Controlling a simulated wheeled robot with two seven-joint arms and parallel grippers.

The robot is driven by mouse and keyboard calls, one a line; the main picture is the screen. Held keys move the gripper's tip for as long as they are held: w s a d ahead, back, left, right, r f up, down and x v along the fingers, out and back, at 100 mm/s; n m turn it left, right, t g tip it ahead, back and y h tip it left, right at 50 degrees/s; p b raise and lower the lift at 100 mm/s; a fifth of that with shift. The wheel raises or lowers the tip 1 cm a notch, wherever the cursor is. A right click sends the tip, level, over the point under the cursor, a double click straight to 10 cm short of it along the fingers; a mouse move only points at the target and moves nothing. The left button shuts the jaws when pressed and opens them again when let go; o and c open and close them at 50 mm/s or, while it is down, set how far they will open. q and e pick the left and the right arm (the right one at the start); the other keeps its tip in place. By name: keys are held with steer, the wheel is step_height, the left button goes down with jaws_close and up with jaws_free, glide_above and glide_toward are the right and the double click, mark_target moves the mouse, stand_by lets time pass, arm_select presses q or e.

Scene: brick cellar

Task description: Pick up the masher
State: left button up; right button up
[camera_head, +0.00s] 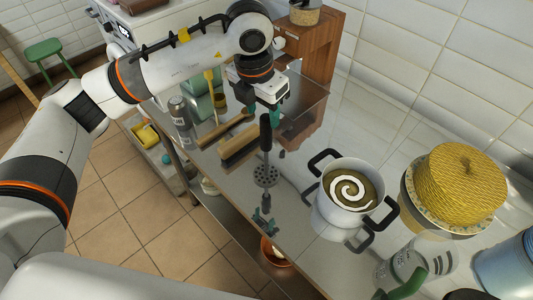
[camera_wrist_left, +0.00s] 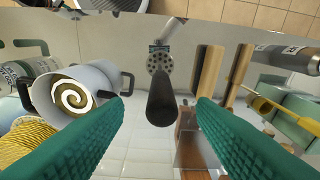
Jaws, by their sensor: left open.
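The masher (camera_head: 266,173) has a black handle and a round perforated metal head. It is on the shiny metal counter, with its handle pointing up toward my left gripper (camera_head: 263,113). In the left wrist view the masher's handle (camera_wrist_left: 162,103) points toward the camera between my two green fingers. My left gripper (camera_wrist_left: 160,104) is open, with the fingers to either side of the handle and a visible gap on both sides. I cannot tell how far above the handle's end the fingertips are. My right gripper is not in view.
A white pot (camera_head: 340,215) with swirled soup stands right of the masher. Wooden-backed brushes (camera_head: 240,145) lie to its left, near a can (camera_head: 180,112). A yellow woven dome (camera_head: 458,185) and a glass jar (camera_head: 395,270) stand farther right. A wooden cabinet (camera_head: 315,45) is behind.

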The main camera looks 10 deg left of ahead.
mark_target(267, 129)
arm_select(q)
steer(key=shift+w+f, duration=0.25)
steer(key=shift+f, duration=0.3)
steer(key=shift+w+f, duration=0.2)
steer(key=shift+f, duration=0.35)
steer(key=shift+w+d+f+p, duration=0.1)
steer(key=shift+f+p, duration=0.5)
steer(key=shift+w+d+f+p, duration=0.1)
steer(key=shift+f+p, duration=0.45)
steer(key=shift+p, duration=0.05)
step_height(267, 129, down, 2)
steer(key=shift+d+f+p, duration=0.1)
steer(key=shift+f+p, duration=0.1)
steer(key=shift+p, duration=0.15)
steer(key=shift+w+f, duration=0.15)
steer(key=shift+f, duration=0.25)
steer(key=c, duration=1)
steer(key=shift+c, duration=0.3)
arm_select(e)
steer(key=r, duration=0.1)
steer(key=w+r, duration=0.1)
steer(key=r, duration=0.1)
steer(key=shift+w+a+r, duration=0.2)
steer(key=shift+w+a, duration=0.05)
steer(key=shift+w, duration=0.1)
